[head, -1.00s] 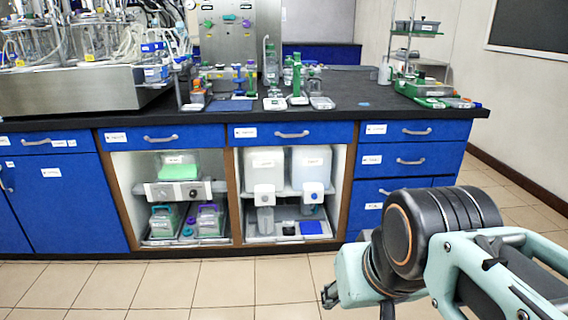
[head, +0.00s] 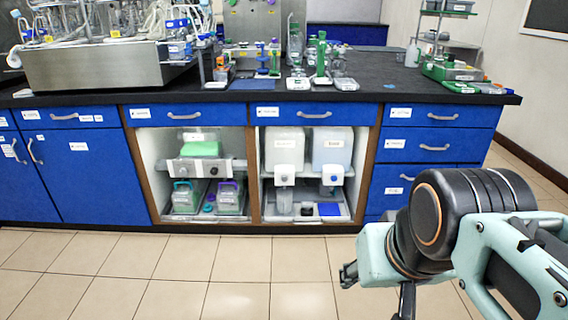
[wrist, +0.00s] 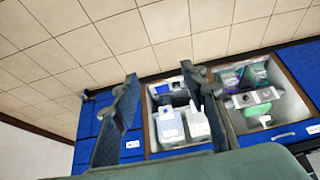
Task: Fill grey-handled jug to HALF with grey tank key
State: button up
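Two pale tanks stand side by side in the right open cabinet bay. The left tank (head: 284,150) has a white tap block with a grey key (head: 285,173); the right tank (head: 332,150) has a blue key (head: 333,180). A clear jug (head: 284,201) stands below the grey key, its handle colour too small to tell. Another vessel shows partly under the blue key. My gripper (head: 348,275) is in front of the cabinets, well short of the tanks. The wrist view shows its two fingers (wrist: 160,74) spread and empty, with the tanks (wrist: 197,125) beyond.
The left bay holds a green-topped unit (head: 200,148) and two caddies with green and purple handles (head: 187,198). A blue pad (head: 329,209) lies on the right bay's tray. Wooden posts frame the bays. The black bench top (head: 400,92) overhangs drawers. Tiled floor (head: 200,270) is clear.

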jog(key=shift+c, duration=0.4)
grip_shut()
dwell(1.0)
